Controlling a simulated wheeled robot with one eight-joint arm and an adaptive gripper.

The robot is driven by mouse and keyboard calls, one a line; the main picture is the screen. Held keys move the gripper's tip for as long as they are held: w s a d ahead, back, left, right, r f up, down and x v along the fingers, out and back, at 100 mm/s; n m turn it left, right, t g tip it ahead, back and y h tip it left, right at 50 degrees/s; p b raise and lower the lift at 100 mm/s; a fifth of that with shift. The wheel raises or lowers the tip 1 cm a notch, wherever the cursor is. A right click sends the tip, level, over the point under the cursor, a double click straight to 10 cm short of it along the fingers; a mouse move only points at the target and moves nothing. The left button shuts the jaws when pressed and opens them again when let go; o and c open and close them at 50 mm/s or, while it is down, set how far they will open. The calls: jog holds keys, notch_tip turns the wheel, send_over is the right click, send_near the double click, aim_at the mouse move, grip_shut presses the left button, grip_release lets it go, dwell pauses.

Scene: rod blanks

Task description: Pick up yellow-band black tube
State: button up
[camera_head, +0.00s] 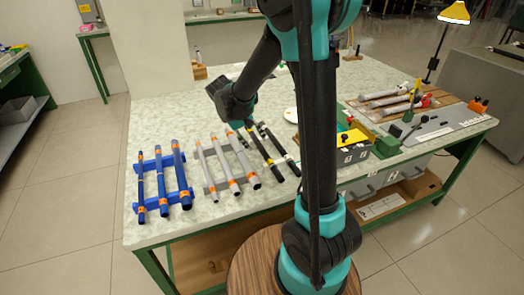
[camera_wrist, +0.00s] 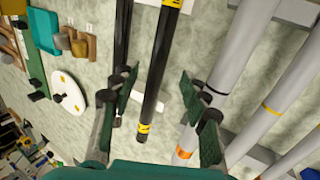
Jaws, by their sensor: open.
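The yellow-band black tube (camera_wrist: 158,75) runs down the middle of the wrist view, with a yellow band near its lower end and another near the top. My gripper (camera_wrist: 160,95) is open, with one finger on each side of this tube in the picture. I see a gap on both sides; whether the fingertips are down at the tube's height I cannot tell. A second black tube (camera_wrist: 122,45) lies just left of it, partly behind the left finger. In the head view the black tubes (camera_head: 266,152) lie on the table, their far ends near my gripper.
Grey tubes with orange bands (camera_head: 222,165) lie left of the black ones, and blue tubes (camera_head: 160,180) on a blue rack farther left. A white disc (camera_wrist: 67,92) and a green-and-yellow box (camera_head: 352,142) are on the other side. The table (camera_head: 150,120) is clear at the back left.

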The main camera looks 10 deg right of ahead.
aim_at(261, 147)
jog(key=shift+x, duration=2.4)
jog(key=shift+w, duration=0.15)
jog(key=shift+c, duration=0.4)
jog(key=c, duration=0.9)
jog(key=shift+o, duration=0.2)
jog(key=shift+r, duration=0.2)
